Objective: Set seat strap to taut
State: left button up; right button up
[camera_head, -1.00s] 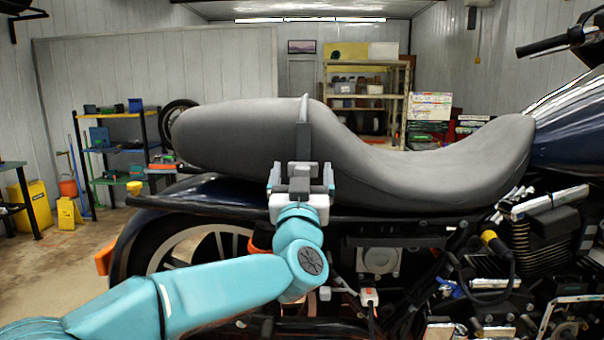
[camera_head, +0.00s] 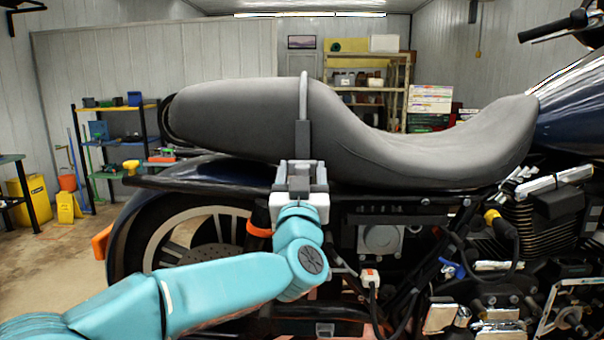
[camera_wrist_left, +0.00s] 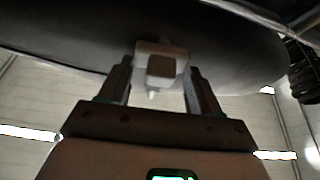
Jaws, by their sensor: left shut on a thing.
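The seat strap (camera_head: 303,100) is a thin grey band over the grey motorcycle seat (camera_head: 235,115), with a wider, darker lower part hanging down the near side. My left gripper (camera_head: 302,172) is at the lower end of the strap, just below the seat edge, and is shut on it. In the left wrist view a pale block with a darker square face (camera_wrist_left: 160,66), seemingly the strap's end piece, sits between the fingers (camera_wrist_left: 158,80) below the seat's dark underside. The fingers hide the strap's lower end in the head view. My right gripper is not in view.
The motorcycle's frame, rear wheel (camera_head: 205,240) and engine parts (camera_head: 520,225) lie close below and right of my left arm. Shelves (camera_head: 120,135) stand behind, with open floor at left.

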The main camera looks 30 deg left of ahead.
pick_arm(q)
jog(key=o, duration=1.5)
jog(key=b+v, duration=0.4)
jog(key=v, duration=1.2)
jog(key=shift+s+d+b, duration=0.1)
jog(key=shift+b, duration=0.3)
